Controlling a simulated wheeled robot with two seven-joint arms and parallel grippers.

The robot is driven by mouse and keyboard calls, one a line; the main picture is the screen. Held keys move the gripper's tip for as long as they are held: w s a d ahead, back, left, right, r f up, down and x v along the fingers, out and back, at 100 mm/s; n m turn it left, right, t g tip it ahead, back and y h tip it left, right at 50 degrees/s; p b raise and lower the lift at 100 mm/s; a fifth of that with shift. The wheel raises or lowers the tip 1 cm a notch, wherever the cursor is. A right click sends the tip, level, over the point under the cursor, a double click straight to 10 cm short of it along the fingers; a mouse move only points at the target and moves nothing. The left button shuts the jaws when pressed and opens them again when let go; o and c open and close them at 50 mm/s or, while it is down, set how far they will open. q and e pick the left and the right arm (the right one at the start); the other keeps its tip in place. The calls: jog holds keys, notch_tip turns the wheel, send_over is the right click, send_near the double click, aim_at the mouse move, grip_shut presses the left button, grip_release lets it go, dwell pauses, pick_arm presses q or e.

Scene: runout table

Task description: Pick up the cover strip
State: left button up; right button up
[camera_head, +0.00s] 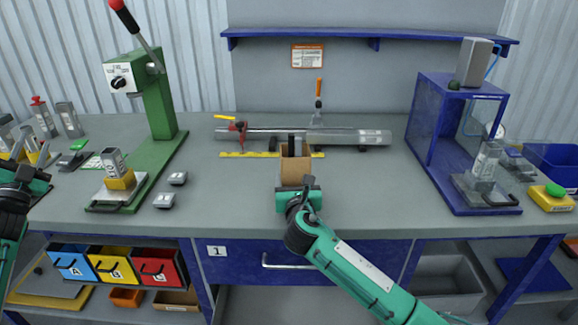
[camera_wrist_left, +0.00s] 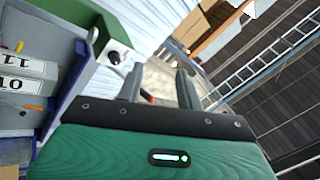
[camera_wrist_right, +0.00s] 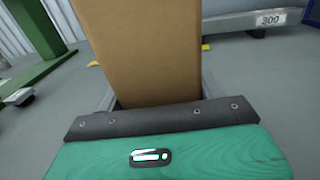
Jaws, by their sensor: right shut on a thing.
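My right gripper (camera_head: 296,187) is at the middle of the table, low over its front half. It is shut on a brown, box-like piece (camera_head: 295,171). In the right wrist view this brown piece (camera_wrist_right: 142,50) stands up from between the fingers and runs out of the top of the picture. I cannot tell whether it is the cover strip. A dark upright part shows just behind it. My left gripper (camera_head: 32,150) is at the left edge, over the table's left end. In the left wrist view its two fingers (camera_wrist_left: 160,85) are apart with nothing between them.
A long grey bar (camera_head: 345,136) lies behind the brown piece, with a yellow strip (camera_head: 245,154) in front of it. A green press (camera_head: 160,110) stands at left, a blue frame (camera_head: 432,130) at right. Small grey blocks (camera_head: 177,178) lie near the press. The table right of centre is clear.

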pick_arm(q)
jog(key=w+d+r+m, duration=0.1)
jog(key=w+d+r, duration=0.1)
jog(key=w+r, duration=0.45)
jog(key=w+d+r+m+g+h, duration=0.25)
jog(key=d+m+h, duration=0.45)
jog(key=d, duration=0.4)
jog(key=w+d+r+m+g+h, duration=0.1)
jog(key=w+d+m+g+h, duration=0.2)
jog(key=d+m+h, duration=0.65)
jog(key=w+d+r+m+g+h, duration=0.2)
jog(key=w+d+m+g+h, duration=0.3)
jog(key=d, duration=0.7)
jog(key=s+d+f+m+g+y, duration=0.1)
jog(key=s+d+m+g, duration=0.1)
jog(key=d+m+g, duration=0.6)
jog(key=s+d+f+m+g, duration=0.1)
jog(key=s+d+m+g, duration=0.15)
jog(key=d+m, duration=0.7)
jog(key=s+d+f+m+g+y, duration=0.3)
jog(key=d+f+y, duration=0.5)
jog(key=f+y, duration=0.4)
jog(key=shift+s+f+m+y, duration=0.2)
jog(key=shift+f+m+y, duration=0.2)
jog(key=shift+y, duration=0.55)
grip_shut()
grip_release()
